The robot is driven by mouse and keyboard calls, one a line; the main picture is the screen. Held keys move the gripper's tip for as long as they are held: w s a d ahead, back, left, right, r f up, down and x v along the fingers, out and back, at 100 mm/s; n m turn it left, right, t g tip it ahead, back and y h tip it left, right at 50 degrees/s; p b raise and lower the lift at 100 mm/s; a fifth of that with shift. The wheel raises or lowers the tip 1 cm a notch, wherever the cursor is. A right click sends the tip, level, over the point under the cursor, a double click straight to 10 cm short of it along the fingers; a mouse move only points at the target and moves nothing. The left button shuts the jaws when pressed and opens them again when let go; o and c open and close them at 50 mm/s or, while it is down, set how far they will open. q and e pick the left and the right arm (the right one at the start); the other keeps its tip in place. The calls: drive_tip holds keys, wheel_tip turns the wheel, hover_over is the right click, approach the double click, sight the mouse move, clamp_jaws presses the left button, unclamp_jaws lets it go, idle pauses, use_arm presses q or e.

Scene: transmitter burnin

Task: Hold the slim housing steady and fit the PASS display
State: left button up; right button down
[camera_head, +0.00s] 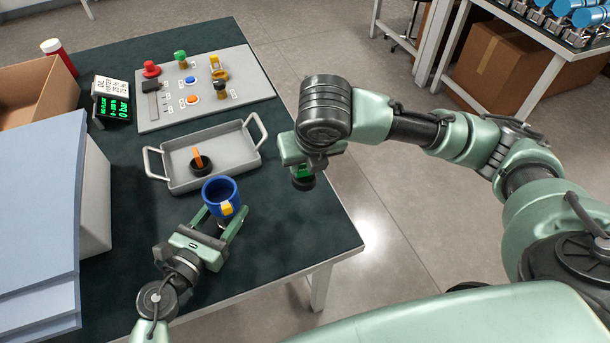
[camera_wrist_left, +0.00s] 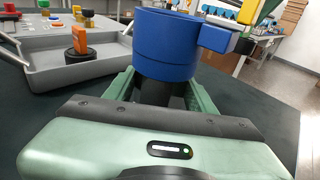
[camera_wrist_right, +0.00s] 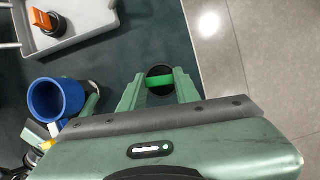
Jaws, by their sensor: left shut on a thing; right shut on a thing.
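The blue cylindrical housing (camera_head: 218,190) with a yellow tab stands upright in my left gripper (camera_head: 220,224), above the table's right part; its opening faces up. In the left wrist view the housing (camera_wrist_left: 168,45) rises from a dark lower part between the green fingers. My right gripper (camera_head: 300,172) is shut on a display piece with a green bar and a round black base (camera_wrist_right: 160,83). It holds this to the right of the housing, apart from it, near the table's right edge. The arm partly hides the piece in the head view; no lettering is readable.
A grey tray (camera_head: 231,170) holds a black round piece with an orange bar (camera_head: 198,158). Behind it lies a panel (camera_head: 150,120) with coloured buttons. A small green-lit screen (camera_head: 112,106), an open cardboard box (camera_head: 40,98) and blue sheets (camera_head: 40,215) are at left.

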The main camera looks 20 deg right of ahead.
sight(295, 177)
wheel_tip(295, 177, up, 2)
drive_tip(key=shift+a, duration=0.15)
drive_tip(key=shift+w+a+r+m+h, duration=0.1)
drive_tip(key=shift+a+r+m+h, duration=0.15)
drive_tip(key=shift+m, duration=0.55)
drive_tip(key=m, duration=0.1)
drive_tip(key=a+m+h, duration=0.1)
drive_tip(key=m, duration=0.1)
drive_tip(key=shift+w+g+h, duration=0.25)
drive_tip(key=shift+w+g, duration=0.05)
drive_tip(key=shift+w+a+r+m+g+h, duration=0.1)
drive_tip(key=shift+a+m+g+h, duration=0.1)
drive_tip(key=shift+m, duration=0.4)
drive_tip(key=shift+w+a+r+m+g+h, duration=0.1)
drive_tip(key=shift+a+m, duration=0.05)
drive_tip(key=shift+m, duration=0.45)
drive_tip(key=a+r+n+g+y, duration=0.1)
drive_tip(key=a+n, duration=0.4)
drive_tip(key=n, duration=0.5)
drive_tip(key=w+a+r+n+g+y, duration=0.1)
drive_tip(key=a+n, duration=0.4)
drive_tip(key=n, duration=0.5)
drive_tip(key=a+r+n+g+y, duration=0.3)
drive_tip(key=a+r+n+y, duration=0.1)
drive_tip(key=n, duration=0.7)
drive_tip(key=shift+w+a+r+y, duration=0.15)
drive_tip(key=shift+a+r+y, duration=0.25)
drive_tip(key=shift+y, duration=0.2)
